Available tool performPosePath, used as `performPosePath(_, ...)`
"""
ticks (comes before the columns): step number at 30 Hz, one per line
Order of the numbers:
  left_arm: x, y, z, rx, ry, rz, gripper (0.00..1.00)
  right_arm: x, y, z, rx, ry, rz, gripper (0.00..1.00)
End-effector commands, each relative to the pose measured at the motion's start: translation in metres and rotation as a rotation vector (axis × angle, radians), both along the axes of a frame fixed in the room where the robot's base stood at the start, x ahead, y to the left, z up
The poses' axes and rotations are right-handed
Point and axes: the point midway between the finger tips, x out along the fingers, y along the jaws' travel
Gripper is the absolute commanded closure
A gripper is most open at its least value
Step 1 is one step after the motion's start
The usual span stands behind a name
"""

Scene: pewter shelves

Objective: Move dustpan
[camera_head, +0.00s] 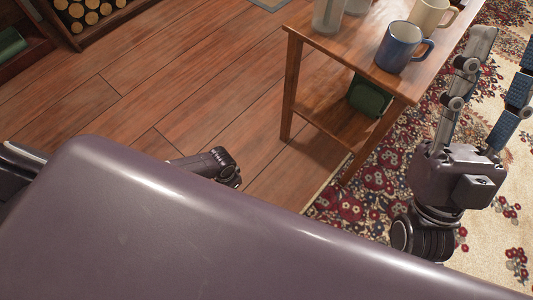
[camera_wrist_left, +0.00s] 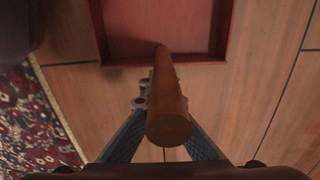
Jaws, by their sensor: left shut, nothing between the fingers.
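The dustpan shows only in the left wrist view, as a red pan (camera_wrist_left: 160,30) at the top, lying on the wood floor. Its brown wooden handle (camera_wrist_left: 168,110) points from the pan toward the camera. My left gripper (camera_wrist_left: 148,98) is shut and empty. Its fingers converge behind the handle in the picture, so the handle hides part of them and I cannot tell whether they touch it. In the head view, the left gripper cannot be made out. My right gripper (camera_head: 499,72) is open and empty, its fingers pointing up at the right edge of the head view.
A wooden side table (camera_head: 345,45) carries a blue mug (camera_head: 399,48), a cream mug (camera_head: 430,15) and a glass jar (camera_head: 328,14). A green object (camera_head: 368,97) sits on its lower shelf. A floral rug (camera_head: 375,185) lies at right. The wood floor (camera_head: 190,85) at left is clear.

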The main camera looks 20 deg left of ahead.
Motion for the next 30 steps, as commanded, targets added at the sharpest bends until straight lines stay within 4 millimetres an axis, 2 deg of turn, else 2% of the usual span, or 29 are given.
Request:
performPosePath(6, -0.017, 0.007, 0.002, 0.002, 0.002, 0.0, 1.0, 0.039, 0.007, -0.025, -0.065, 0.21, -0.013, 0.6)
performPosePath(12, -0.026, 0.011, 0.001, 0.001, 0.001, -0.001, 1.0, 0.062, 0.01, -0.051, -0.109, 0.36, -0.02, 0.6)
performPosePath(18, -0.03, 0.012, 0.0, 0.002, 0.002, -0.001, 1.0, 0.068, 0.011, -0.061, -0.123, 0.409, -0.022, 0.6)
performPosePath(30, -0.03, 0.011, 0.0, 0.002, 0.002, -0.001, 1.0, 0.068, 0.011, -0.061, -0.122, 0.407, -0.023, 0.6)
